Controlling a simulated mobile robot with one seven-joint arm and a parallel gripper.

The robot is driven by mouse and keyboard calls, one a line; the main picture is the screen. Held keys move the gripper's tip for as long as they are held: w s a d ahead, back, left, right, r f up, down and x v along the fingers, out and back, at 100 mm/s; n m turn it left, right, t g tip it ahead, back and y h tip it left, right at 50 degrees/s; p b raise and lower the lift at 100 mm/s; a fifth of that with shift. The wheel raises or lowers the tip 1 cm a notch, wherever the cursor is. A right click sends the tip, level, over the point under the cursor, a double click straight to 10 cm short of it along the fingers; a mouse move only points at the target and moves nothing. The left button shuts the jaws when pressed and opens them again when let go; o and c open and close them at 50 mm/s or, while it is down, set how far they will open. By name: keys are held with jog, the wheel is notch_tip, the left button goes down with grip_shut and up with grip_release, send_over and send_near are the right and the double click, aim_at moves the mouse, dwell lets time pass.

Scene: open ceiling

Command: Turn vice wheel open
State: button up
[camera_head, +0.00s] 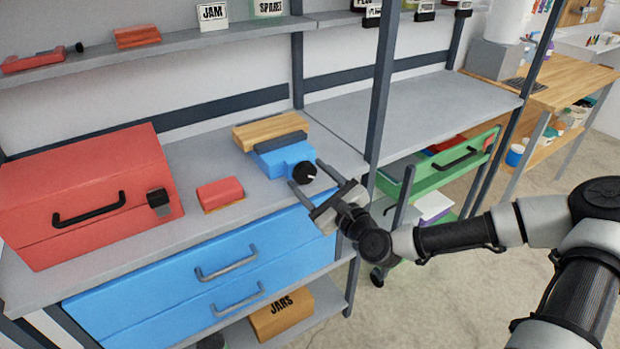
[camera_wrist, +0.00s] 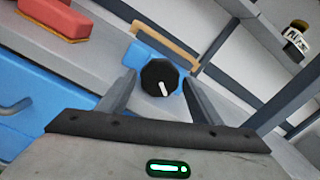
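The blue vice (camera_head: 282,158) sits on the grey workbench, with a wooden block (camera_head: 270,131) along its back. Its black wheel (camera_head: 304,172) faces my arm; in the wrist view the wheel (camera_wrist: 160,78) is a dark knob with a white mark pointing down and slightly right. My gripper (camera_head: 316,179) is open at the bench's front edge, its fingers pointing at the wheel. In the wrist view my gripper (camera_wrist: 159,88) has one finger on each side of the wheel, with gaps showing. I cannot tell how far the fingertips overlap the wheel in depth.
A red toolbox (camera_head: 90,190) stands on the left of the bench, and a small red block-shaped object (camera_head: 220,193) lies between it and the vice. Blue drawers (camera_head: 215,270) are below. A dark upright post (camera_head: 382,90) stands right of the vice. A green drawer (camera_head: 440,165) is at the right.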

jog(key=shift+o, duration=0.2)
jog(key=p+v, duration=0.6)
jog(key=v, duration=1.1)
jog(key=shift+s, duration=0.2)
jog(key=shift+d, duration=0.1)
jog(key=w+a+m, duration=0.1)
jog(key=w+a, duration=0.2)
jog(key=w, duration=0.1)
jog(key=w+a+m, duration=0.2)
jog(key=w+a, duration=0.1)
jog(key=w, duration=0.2)
jog(key=w+a+r+m, duration=0.1)
jog(key=w+a, duration=0.2)
jog(key=w, duration=0.2)
jog(key=shift+w+a+m+p, duration=0.25)
jog(key=shift+a+m+p, duration=0.1)
jog(key=shift+a+m, duration=0.05)
